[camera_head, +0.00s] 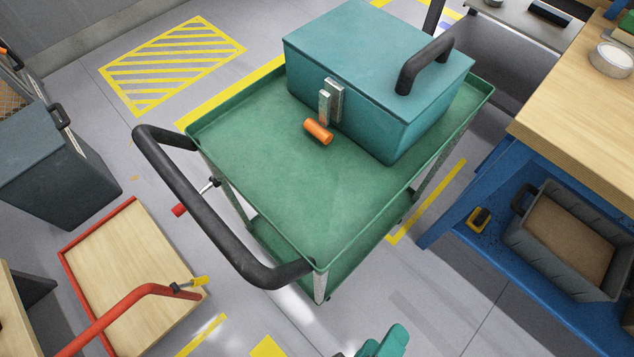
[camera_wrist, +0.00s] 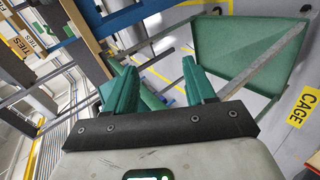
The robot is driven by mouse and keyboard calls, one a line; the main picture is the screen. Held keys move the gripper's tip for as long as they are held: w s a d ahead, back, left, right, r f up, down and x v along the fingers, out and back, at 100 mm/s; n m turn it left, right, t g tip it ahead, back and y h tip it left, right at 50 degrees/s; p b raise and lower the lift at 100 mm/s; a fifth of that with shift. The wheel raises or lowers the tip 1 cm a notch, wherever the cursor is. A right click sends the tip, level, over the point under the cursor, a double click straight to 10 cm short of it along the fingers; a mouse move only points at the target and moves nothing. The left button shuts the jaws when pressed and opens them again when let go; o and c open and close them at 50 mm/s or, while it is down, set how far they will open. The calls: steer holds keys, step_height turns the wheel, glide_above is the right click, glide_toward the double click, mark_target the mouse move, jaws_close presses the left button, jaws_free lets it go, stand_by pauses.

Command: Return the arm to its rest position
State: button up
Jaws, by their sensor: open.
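My gripper (camera_wrist: 158,80) shows in the wrist view with two teal fingers spread well apart on a dark bar. I see no object clasped between them; a green shape behind the left finger is partly hidden and I cannot tell what it is. In the head view only the teal tip of my gripper (camera_head: 382,343) shows at the bottom edge, below the green cart (camera_head: 270,170) and apart from it. The rest of my arm is out of the head view.
A teal case (camera_head: 370,60) and an orange-handled latch (camera_head: 318,131) are on the cart. A workbench (camera_head: 575,110) with a grey bin (camera_head: 525,235) below stands at right. A red-edged wooden platform (camera_head: 130,270) lies at lower left. Floor below the cart is partly clear.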

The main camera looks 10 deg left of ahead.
steer(key=w+d+f+m+g+y+p, duration=0.1)
steer(key=d+f+m+g+y+p, duration=0.1)
steer(key=d, duration=0.4)
steer(key=w+d+f+m+g+y+p, duration=0.1)
steer(key=d+m+g+y+p, duration=0.1)
steer(key=d+m, duration=0.3)
steer(key=d+f+m+g+y+p, duration=0.2)
steer(key=d+m+g+p, duration=0.1)
steer(key=d, duration=0.5)
steer(key=shift+w+d+f+g, duration=0.3)
steer(key=shift+w+f+g, duration=0.1)
steer(key=shift+g, duration=0.3)
stand_by(0.4)
